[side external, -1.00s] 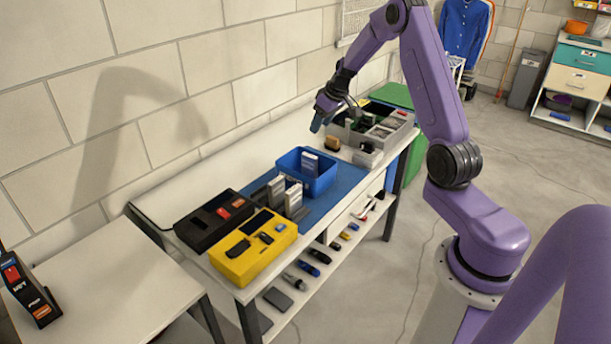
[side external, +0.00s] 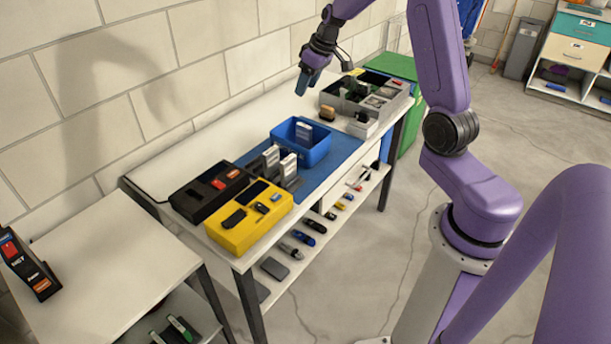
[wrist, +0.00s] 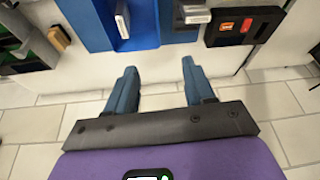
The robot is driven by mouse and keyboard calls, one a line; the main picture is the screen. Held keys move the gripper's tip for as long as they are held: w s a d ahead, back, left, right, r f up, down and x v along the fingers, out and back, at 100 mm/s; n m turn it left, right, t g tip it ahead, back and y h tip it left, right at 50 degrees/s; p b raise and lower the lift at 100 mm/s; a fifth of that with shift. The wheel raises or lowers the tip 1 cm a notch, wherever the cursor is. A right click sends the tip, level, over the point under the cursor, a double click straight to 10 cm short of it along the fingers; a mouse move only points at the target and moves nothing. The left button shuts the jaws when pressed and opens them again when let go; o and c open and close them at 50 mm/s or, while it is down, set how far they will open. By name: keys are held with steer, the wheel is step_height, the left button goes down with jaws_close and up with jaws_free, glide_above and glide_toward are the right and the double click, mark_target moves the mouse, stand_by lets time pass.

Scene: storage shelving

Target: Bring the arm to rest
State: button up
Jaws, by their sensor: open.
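My gripper (side external: 302,84) hangs above the back of the white workbench, by the wall, pointing down. It is just left of the grey organizer box. In the wrist view my gripper (wrist: 159,68) shows two blue fingers spread wide with nothing between them. The fingers stand apart from the bench items. My purple arm rises at the right of the side view, and its upper part is cut off by the top edge.
On the bench stand a grey organizer (side external: 350,99), a small brush-like item (side external: 327,114), a blue bin (side external: 318,154) on a blue mat (side external: 345,150), a black tray (side external: 190,209) and a yellow tray (side external: 240,233). The block wall (side external: 90,95) runs close behind.

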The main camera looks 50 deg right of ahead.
steer(key=s+a+r+n+g, duration=0.1)
steer(key=s+a+n, duration=0.1)
steer(key=s+a, duration=0.35)
steer(key=s+a+r+n+g+y, duration=0.1)
steer(key=s+a, duration=0.2)
steer(key=a, duration=0.6)
steer(key=s+a+r+n+g, duration=0.1)
steer(key=s+a+n, duration=0.1)
steer(key=s+a, duration=0.4)
steer(key=s+a+n, duration=0.2)
steer(key=s+n, duration=0.1)
steer(key=s, duration=0.7)
steer(key=s+a+n+g+h, duration=0.1)
steer(key=s+a+n, duration=0.1)
steer(key=s, duration=0.9)
steer(key=shift+s+n, duration=0.25)
steer(key=shift+n, duration=0.35)
steer(key=shift+f, duration=0.1)
